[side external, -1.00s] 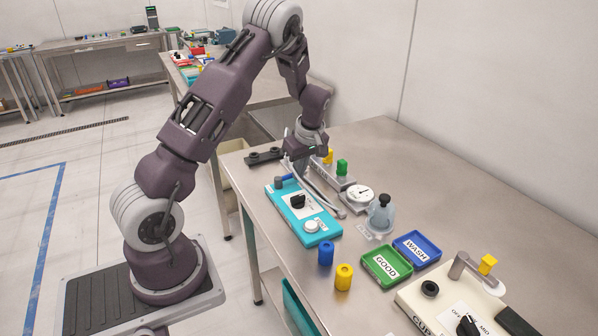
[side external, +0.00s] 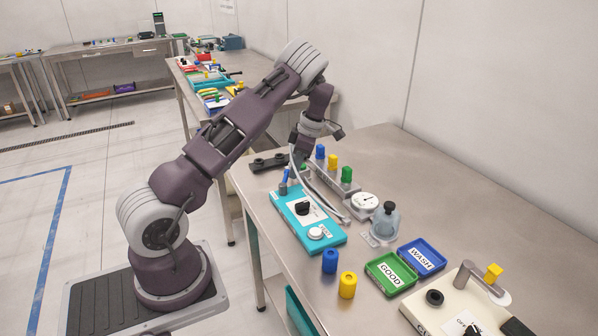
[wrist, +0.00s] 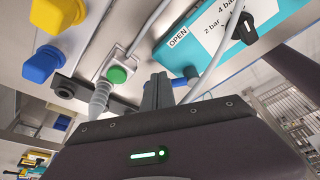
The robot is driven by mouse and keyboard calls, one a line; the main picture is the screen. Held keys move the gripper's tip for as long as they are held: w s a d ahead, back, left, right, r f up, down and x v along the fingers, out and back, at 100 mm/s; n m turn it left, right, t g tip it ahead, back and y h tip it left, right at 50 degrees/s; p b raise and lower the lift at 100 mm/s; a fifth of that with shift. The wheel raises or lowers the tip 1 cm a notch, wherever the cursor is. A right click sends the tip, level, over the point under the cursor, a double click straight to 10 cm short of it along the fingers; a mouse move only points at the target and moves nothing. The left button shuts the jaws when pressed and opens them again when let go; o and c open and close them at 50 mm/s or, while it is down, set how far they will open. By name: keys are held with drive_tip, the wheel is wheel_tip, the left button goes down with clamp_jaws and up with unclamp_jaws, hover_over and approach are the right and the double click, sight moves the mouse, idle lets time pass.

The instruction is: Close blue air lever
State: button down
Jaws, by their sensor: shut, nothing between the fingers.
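The teal pressure box (side external: 330,240) lies on the metal bench, with a black knob and a white knob on top. The blue air lever (side external: 284,181) sits at its far left end and its handle points up in the side view. My gripper (wrist: 157,80) is shut and empty. In the wrist view its fingers are beside a blue piece (wrist: 182,82), probably the lever, partly hidden by the fingers and a hose; contact cannot be told. The box (wrist: 215,28) with its OPEN label also shows there. In the side view my wrist hides the fingertips, above and behind the lever.
A rack behind the box holds blue, yellow and green (side external: 347,174) caps. A green button (wrist: 117,74) is close left of my fingers. Grey hoses run beside the box. A gauge (side external: 364,202), a bottle, loose caps and the GOOD and WASH trays stand nearer.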

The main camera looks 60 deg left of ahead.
drive_tip(key=n, duration=0.1)
drive_tip(key=s+a+n, duration=0.1)
drive_tip(key=shift+a+n+h, duration=0.2)
drive_tip(key=shift+n+h, duration=0.2)
drive_tip(key=n, duration=0.1)
drive_tip(key=s+a+n, duration=0.1)
drive_tip(key=shift+n+g+h, duration=0.3)
drive_tip(key=shift+n+h, duration=0.1)
drive_tip(key=shift+s, duration=0.2)
drive_tip(key=shift+s+a, duration=0.15)
drive_tip(key=shift+s, duration=0.05)
drive_tip(key=shift+w, duration=0.1)
drive_tip(key=w, duration=0.4)
drive_tip(key=shift+r, duration=0.35)
drive_tip(key=v, duration=1)
